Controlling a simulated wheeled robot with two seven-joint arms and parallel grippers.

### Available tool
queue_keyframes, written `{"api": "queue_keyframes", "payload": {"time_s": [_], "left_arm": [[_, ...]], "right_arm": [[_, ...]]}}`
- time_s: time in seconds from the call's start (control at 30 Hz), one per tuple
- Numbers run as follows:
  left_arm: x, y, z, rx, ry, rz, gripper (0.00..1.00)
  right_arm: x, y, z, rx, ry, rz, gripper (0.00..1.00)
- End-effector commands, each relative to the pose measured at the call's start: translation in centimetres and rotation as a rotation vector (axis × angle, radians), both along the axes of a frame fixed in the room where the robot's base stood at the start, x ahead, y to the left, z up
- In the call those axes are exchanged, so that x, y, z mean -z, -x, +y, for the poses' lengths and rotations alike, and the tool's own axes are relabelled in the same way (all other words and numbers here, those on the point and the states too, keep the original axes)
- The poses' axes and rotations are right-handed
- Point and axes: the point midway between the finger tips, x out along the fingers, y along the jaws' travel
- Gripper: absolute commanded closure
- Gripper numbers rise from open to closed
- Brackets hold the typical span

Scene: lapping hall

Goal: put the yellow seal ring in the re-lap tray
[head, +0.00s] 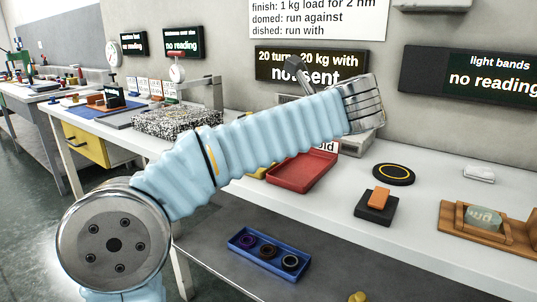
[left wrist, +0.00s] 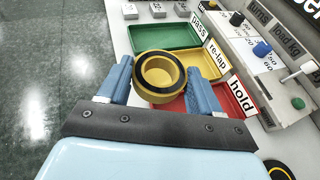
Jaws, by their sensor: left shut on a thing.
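In the left wrist view my left gripper (left wrist: 159,70) is shut on the yellow seal ring (left wrist: 157,92), with a blue finger on each side. The ring has a black band around its top face. It is held up in front of the trays, and its height above them is hard to tell. The yellow re-lap tray (left wrist: 206,66) lies behind the ring, partly hidden, between the green pass tray (left wrist: 160,36) and the red hold tray (left wrist: 228,98). In the head view my left arm hides the ring and most of the yellow tray (head: 262,173). My right gripper is not in view.
The red tray (head: 299,174) also shows in the head view. A black disc with a yellow circle (head: 393,174) and an orange block on a dark base (head: 378,202) stand to its right. A blue tray of rings (head: 268,254) sits lower down. A speckled granite block (head: 178,122) is left.

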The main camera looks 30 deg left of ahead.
Motion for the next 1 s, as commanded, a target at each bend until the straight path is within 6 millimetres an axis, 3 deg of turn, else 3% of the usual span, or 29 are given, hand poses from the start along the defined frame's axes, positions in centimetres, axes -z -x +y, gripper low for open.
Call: {"api": "queue_keyframes", "payload": {"time_s": [0.27, 0.4, 0.77, 1.0], "left_arm": [[3.0, -5.0, 4.9, -0.004, 0.000, 0.003, 0.78], [5.8, -6.5, 6.3, -0.003, -0.002, 0.003, 0.78], [8.7, -8.3, 8.0, -0.002, 0.000, 0.002, 0.78], [12.0, -8.4, 8.1, 0.000, -0.002, 0.002, 0.78]], "right_arm": [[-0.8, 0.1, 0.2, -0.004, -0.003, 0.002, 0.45], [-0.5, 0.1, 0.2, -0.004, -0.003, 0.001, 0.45], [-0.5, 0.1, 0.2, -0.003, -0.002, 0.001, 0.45], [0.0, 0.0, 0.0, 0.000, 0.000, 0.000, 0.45]]}}
